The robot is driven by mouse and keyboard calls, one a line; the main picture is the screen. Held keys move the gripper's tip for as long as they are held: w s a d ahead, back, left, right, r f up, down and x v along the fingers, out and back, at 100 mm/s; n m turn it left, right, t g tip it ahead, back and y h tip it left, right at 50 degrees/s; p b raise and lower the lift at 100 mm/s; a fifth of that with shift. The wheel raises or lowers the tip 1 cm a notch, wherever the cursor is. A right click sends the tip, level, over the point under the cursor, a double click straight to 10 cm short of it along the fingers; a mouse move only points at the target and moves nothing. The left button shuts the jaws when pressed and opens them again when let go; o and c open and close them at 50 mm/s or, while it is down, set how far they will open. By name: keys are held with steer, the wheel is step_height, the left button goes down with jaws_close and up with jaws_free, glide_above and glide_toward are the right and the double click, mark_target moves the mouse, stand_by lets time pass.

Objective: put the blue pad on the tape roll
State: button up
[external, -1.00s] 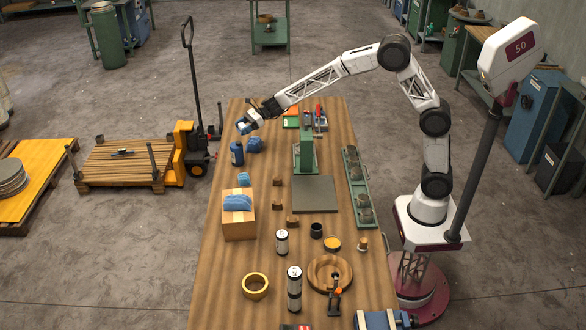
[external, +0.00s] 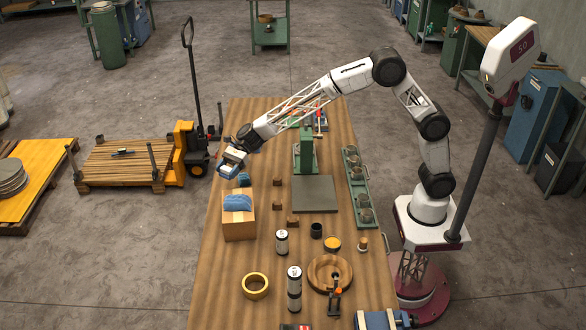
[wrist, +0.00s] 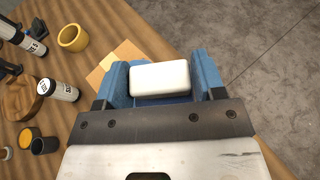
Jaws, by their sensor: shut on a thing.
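The tape roll, a yellow ring (external: 255,297), lies flat on the table left of the wooden dish. It also shows at the upper left of the wrist view (wrist: 74,46). My gripper (external: 230,168) is above the table's left side, behind the cardboard box and well away from the tape roll. In the wrist view its blue fingers are shut on a white block (wrist: 160,78) with blue along its lower side. I cannot tell whether that blue belongs to the block. A blue pad (external: 238,203) lies on the box, and a smaller blue piece (external: 244,180) lies behind it.
The cardboard box (external: 240,228) stands between my gripper and the tape roll. Labelled cans (external: 294,289), a wooden dish (external: 316,262) and a black cup (external: 316,230) stand to the right. A green press (external: 306,151) stands farther back. The table around the tape roll's left side is clear.

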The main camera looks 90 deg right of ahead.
steer(key=s+a+n+g+y, duration=0.1)
steer(key=s+a+n+g, duration=0.1)
steer(key=a, duration=0.9)
steer(key=s+a+n+g+y, duration=0.1)
steer(key=s+a+n+g, duration=0.1)
steer(key=a, duration=1)
steer(key=n+g, duration=0.3)
steer(key=g, duration=0.1)
glide_above(255, 282)
step_height(255, 282, down, 5)
steer(key=shift+f, duration=0.35)
steer(key=shift+f, duration=3.15)
steer(key=shift+f, duration=0.1)
steer(key=shift+f, duration=1.75)
steer(key=shift+f, duration=0.15)
